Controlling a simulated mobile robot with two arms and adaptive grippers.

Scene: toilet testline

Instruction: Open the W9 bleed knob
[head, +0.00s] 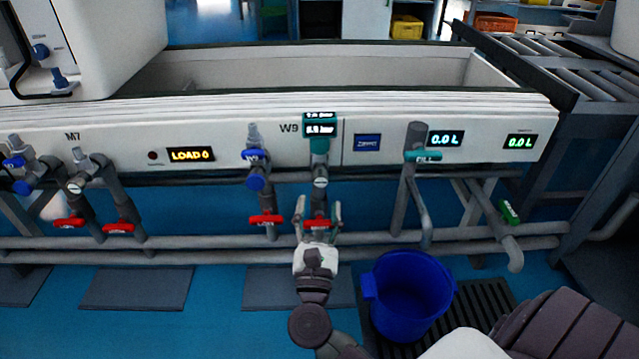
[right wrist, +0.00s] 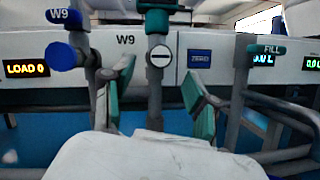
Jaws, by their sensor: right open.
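The W9 label stands on the white panel, left of a small teal-framed display (head: 320,125). Below the display, on a vertical pipe, is a round pale knob with a dark slot (head: 320,182); in the right wrist view the knob (right wrist: 160,56) faces me, its slot level. It carries no readable bleed label. My right gripper (head: 318,212) is open and empty, its fingers on either side of the pipe, below the knob. It also shows in the right wrist view (right wrist: 160,92), teal pads apart. A red handle (head: 317,224) on the same pipe shows between the fingers. My left gripper is out of view.
A blue W9 valve (head: 256,168) with a red handle (head: 266,220) stands left of the pipe. The teal FILL handle (head: 423,156) is to the right. A blue bucket (head: 405,300) sits on a floor grate. Horizontal grey pipes (head: 180,243) run low along the bench.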

